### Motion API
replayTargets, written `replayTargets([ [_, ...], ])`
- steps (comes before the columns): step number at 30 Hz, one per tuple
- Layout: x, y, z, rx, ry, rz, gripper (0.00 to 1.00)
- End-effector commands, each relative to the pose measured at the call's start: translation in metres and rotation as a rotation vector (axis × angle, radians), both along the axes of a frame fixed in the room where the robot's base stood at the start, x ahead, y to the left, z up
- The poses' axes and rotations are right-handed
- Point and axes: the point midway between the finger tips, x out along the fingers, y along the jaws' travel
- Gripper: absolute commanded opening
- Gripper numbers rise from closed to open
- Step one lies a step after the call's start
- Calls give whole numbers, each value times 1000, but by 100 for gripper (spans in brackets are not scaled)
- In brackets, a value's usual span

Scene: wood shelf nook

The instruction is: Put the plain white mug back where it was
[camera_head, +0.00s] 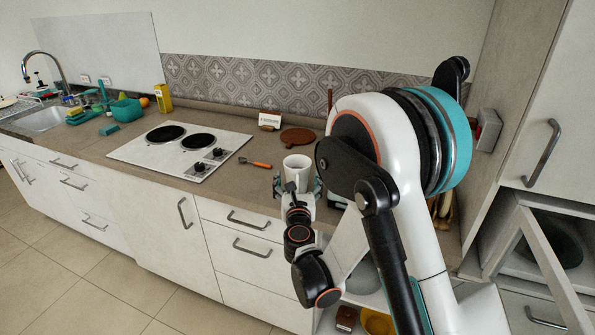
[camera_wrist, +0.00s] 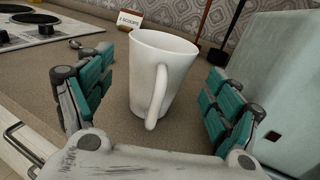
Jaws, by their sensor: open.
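The plain white mug (camera_head: 297,171) stands upright on the brown countertop near its front edge, right of the cooktop. In the wrist view the mug (camera_wrist: 150,75) is between my gripper's two teal-padded fingers, with its handle facing my palm. My gripper (camera_wrist: 158,100) is open, with a visible gap on both sides of the mug. In the head view my gripper (camera_head: 297,186) is around the mug at counter height, partly hidden by the mug and my wrist.
A cooktop (camera_head: 182,147) lies left of the mug. A pale green box-like object (camera_wrist: 278,90) stands close to the right finger. A cabinet door (camera_head: 550,260) is open at right.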

Motion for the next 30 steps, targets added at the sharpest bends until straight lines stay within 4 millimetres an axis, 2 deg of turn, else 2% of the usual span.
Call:
replayTargets([
  [1,-13,0,2,0,0,1,83],
  [5,-39,-1,2,0,0,2,83],
  [10,-57,-3,-3,0,0,0,83],
  [16,-66,-3,-1,0,0,0,83],
  [30,-66,-3,0,0,0,0,83],
])
